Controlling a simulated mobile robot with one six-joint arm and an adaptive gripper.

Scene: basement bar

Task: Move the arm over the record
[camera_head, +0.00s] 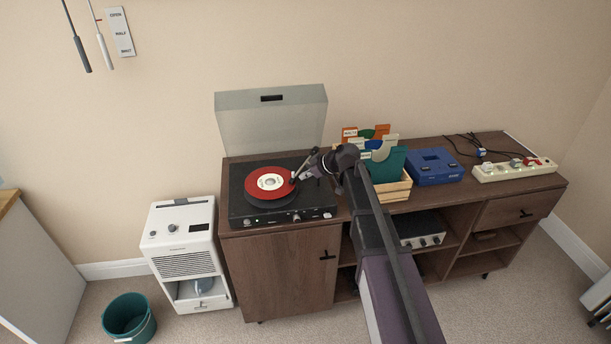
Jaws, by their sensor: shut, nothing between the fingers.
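A red record (258,184) with a white label lies on the platter of the black turntable (242,210), which stands on the left part of the wooden cabinet. The clear lid (270,115) is raised behind it. A thin silver tonearm (306,161) slants at the right of the platter, its lower front end near the record's right edge. I cannot tell whether that end is over the record or beside it. My gripper (297,179) is shut and empty, close to the tonearm at the record's right side. Contact is too small to judge. My wrist hides part of the turntable's right side.
A wooden crate of record sleeves (393,187), a blue device (435,166) and a power strip (514,169) with cables stand to the right on the cabinet (285,262). A white appliance (183,243) and a green bin (129,318) stand on the floor at left.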

